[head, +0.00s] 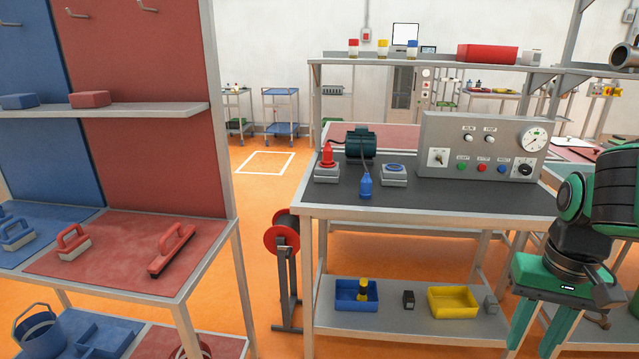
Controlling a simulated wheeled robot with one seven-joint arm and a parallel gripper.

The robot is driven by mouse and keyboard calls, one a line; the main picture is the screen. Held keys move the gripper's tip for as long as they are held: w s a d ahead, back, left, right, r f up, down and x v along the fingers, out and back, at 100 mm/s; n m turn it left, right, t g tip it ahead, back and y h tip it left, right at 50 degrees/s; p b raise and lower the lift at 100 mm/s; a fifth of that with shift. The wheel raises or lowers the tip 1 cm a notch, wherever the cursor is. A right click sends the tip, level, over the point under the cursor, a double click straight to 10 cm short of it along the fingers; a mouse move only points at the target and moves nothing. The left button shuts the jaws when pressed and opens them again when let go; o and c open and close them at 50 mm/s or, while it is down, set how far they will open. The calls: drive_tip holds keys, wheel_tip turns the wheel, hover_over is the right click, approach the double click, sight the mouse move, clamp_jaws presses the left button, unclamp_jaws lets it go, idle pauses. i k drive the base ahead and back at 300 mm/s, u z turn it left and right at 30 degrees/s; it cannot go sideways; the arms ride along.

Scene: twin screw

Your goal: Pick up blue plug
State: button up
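The blue plug (365,187) stands upright on the dark top of the workbench (460,195), near its front edge. A grey socket box with a blue round lid (394,174) sits just to its right. My gripper (545,338) hangs at the lower right, in front of the bench and well away from the plug. Its two green fingers point down with a clear gap between them, and nothing shows in the gap. The bottom frame edge cuts off the finger ends.
A red plug (327,156) stands in another socket box (327,174) on the left. A dark green motor (361,142) and a control panel (480,147) stand behind. A red cable reel (283,236) stands at the bench's left. The bench top's front right is clear.

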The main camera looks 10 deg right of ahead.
sight(365, 193)
drive_tip(key=u, duration=0.4)
drive_tip(key=i, duration=1.55)
drive_tip(key=u, duration=0.1)
